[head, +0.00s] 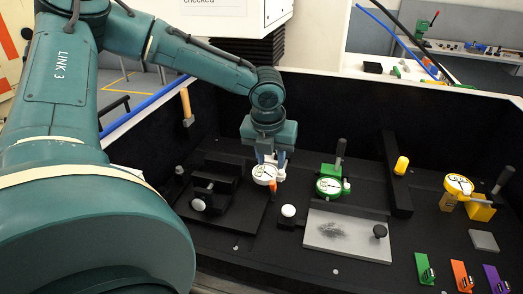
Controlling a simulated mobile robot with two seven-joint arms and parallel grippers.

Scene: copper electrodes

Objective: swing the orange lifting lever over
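My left gripper (271,161) points down in the middle of the black work tray. Its fingertips are at a dial gauge with a white face (264,173). A small orange part (274,185), which looks like the orange lever, shows at the lower right of that gauge, just under the fingertips. The fingers overlap the gauge in this view, so I cannot tell whether they touch or grip the lever. My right gripper is not in view.
A green dial gauge (328,186) stands to the right, and a yellow one (458,185) at the far right. A black clamp block (205,187) is on the left. A grey plate (345,236) with a black knob lies in front. Green, orange and purple blocks sit front right.

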